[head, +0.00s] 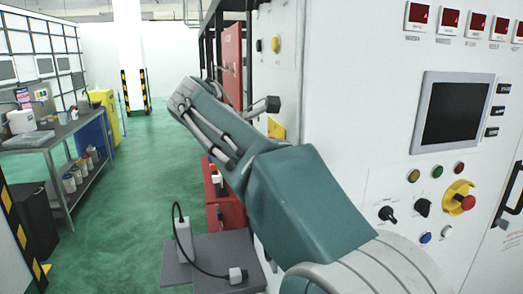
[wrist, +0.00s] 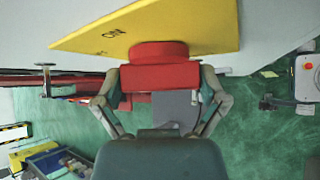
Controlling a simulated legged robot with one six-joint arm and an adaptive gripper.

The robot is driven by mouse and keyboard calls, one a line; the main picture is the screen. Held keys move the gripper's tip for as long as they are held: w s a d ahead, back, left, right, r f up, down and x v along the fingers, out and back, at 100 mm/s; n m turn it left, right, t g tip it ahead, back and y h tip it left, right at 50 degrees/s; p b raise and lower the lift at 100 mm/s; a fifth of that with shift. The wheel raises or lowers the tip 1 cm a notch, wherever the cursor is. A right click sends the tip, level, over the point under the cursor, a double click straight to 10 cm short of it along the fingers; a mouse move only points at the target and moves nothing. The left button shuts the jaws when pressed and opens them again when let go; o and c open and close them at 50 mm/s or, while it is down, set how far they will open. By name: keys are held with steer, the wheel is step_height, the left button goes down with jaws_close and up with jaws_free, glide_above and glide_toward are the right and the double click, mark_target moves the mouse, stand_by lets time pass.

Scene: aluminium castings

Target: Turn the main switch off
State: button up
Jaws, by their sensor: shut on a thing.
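The main switch is a red handle (wrist: 160,76) on a round red base, mounted on a yellow plate (wrist: 205,30). The plate carries dark lettering reading ON, upside down in the wrist view. My gripper (wrist: 160,84) has one finger at each end of the red handle and is shut on it. The handle's bar lies level across the wrist view. In the head view my arm reaches forward along the white cabinet. A piece of the yellow plate (head: 276,129) shows beyond the arm; the gripper and red handle are hidden there.
The white cabinet (head: 345,60) on the right carries a dark screen (head: 452,113), small knobs, buttons and a red emergency button (head: 466,202) on yellow. A grey table (head: 60,130) with containers stands at left. Green floor (head: 130,200) between is open.

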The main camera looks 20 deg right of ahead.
steer(key=o, duration=0.8)
steer(key=shift+d, duration=0.1)
steer(key=v, duration=1.2)
steer(key=shift+w, duration=0.15)
